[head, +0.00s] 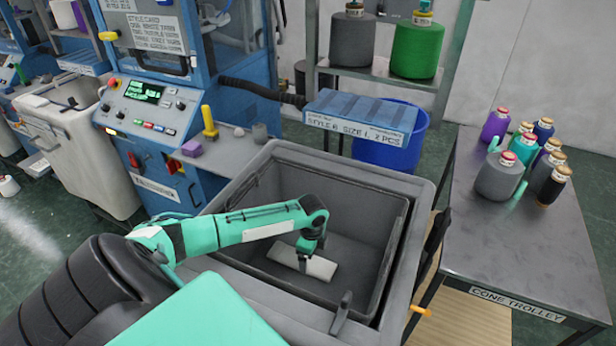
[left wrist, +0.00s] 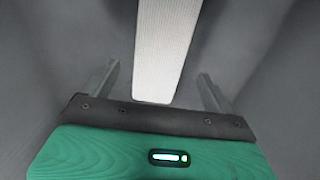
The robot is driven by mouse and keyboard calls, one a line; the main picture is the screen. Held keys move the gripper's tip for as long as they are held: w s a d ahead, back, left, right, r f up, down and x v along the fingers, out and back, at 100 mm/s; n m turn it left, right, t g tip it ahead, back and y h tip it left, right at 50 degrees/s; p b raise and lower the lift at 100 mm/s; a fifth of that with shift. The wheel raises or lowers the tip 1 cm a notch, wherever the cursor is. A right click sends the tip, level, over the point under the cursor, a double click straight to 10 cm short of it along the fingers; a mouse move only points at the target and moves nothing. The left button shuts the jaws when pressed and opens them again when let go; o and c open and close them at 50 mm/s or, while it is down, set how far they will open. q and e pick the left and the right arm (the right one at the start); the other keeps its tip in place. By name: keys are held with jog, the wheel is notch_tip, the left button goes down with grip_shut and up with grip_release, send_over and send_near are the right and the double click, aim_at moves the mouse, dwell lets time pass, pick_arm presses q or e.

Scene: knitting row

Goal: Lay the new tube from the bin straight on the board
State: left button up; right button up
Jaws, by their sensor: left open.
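The new tube (head: 320,266) is a flat, pale grey-white knitted strip lying on the floor of the grey bin (head: 424,192). My left gripper (head: 303,264) reaches down into the bin over the tube and hides part of its middle. In the left wrist view the tube (left wrist: 164,40) runs from the top edge to between the two open fingers, with a gap on each side. A blue slatted board (head: 365,108) with a label reading STYLE B SIZE L 2 PCS stands behind the bin. My right gripper is not in view.
A blue machine (head: 150,95) stands at the left, with a small shelf of tools. A cone trolley (head: 530,245) with several yarn cones is at the right; its near part is clear.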

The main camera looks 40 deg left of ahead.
aim_at(311, 263)
pick_arm(q)
jog(key=shift+f, duration=1.85)
jog(key=c, duration=1.1)
jog(key=shift+o, duration=0.2)
jog(key=shift+r, duration=0.1)
